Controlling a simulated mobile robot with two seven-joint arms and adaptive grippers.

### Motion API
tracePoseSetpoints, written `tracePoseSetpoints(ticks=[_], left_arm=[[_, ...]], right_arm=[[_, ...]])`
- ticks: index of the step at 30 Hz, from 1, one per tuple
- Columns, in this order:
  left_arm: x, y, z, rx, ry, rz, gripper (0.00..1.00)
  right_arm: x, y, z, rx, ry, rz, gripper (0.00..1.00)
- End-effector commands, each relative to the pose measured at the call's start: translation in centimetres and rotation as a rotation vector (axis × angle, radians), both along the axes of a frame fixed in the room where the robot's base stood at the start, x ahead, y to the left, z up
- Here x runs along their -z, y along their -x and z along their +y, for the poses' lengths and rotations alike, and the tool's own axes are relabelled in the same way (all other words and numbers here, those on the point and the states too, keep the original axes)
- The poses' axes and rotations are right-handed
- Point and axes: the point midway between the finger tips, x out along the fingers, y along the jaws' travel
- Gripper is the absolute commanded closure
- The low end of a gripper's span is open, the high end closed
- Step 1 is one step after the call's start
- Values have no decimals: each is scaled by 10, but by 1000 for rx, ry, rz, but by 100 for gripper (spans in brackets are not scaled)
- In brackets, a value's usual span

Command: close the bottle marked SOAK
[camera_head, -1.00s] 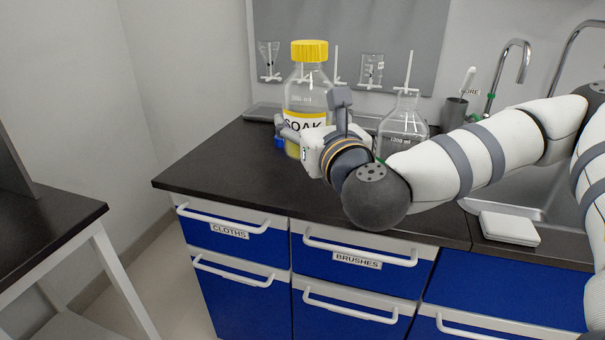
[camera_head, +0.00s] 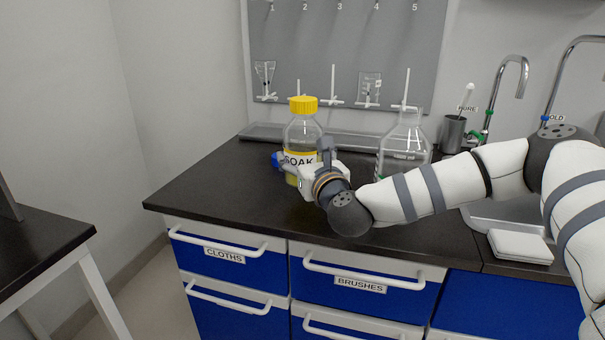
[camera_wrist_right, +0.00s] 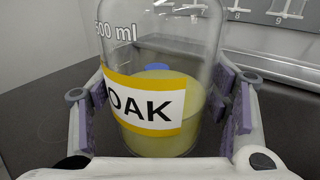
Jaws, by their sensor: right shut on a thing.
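The clear bottle marked SOAK (camera_head: 303,134) is upright at the back left of the counter, part filled with yellow liquid. A yellow cap (camera_head: 303,105) sits on its mouth; I cannot tell whether it is screwed tight. My right gripper (camera_head: 303,171) is shut on the bottle's body, coming from the front right. In the right wrist view, the fingers (camera_wrist_right: 172,105) lie on both sides of the bottle (camera_wrist_right: 160,50), around its label; its neck and cap are out of frame. The gripper partly hides the lower bottle in the head view, so I cannot tell whether its base touches the counter. My left gripper is not in view.
A small blue object (camera_head: 276,160) shows just left of the bottle. A clear flask (camera_head: 405,143) stands to its right. Behind is a grey pegboard (camera_head: 345,45) with glassware. A sink and taps (camera_head: 518,75) are at right. The front left counter (camera_head: 215,190) is clear.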

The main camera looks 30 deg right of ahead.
Motion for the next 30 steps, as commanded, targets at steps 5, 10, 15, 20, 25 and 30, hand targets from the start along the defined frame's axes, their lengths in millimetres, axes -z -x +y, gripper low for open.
tracePoseSetpoints(ticks=[5, 10, 15, 20, 25, 30], left_arm=[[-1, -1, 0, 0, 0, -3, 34], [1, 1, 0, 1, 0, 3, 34], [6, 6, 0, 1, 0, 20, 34], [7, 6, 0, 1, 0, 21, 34], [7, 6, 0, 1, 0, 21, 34], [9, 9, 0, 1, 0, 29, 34]], right_arm=[[-5, 0, 0, 0, 0, -8, 100], [3, -4, -2, 1, 3, -5, 100], [31, -7, -4, 1, 2, 1, 100], [37, -7, -4, 1, 0, -7, 100], [36, -7, -4, 1, 0, -8, 100], [42, -7, -4, 1, 1, -2, 24]])
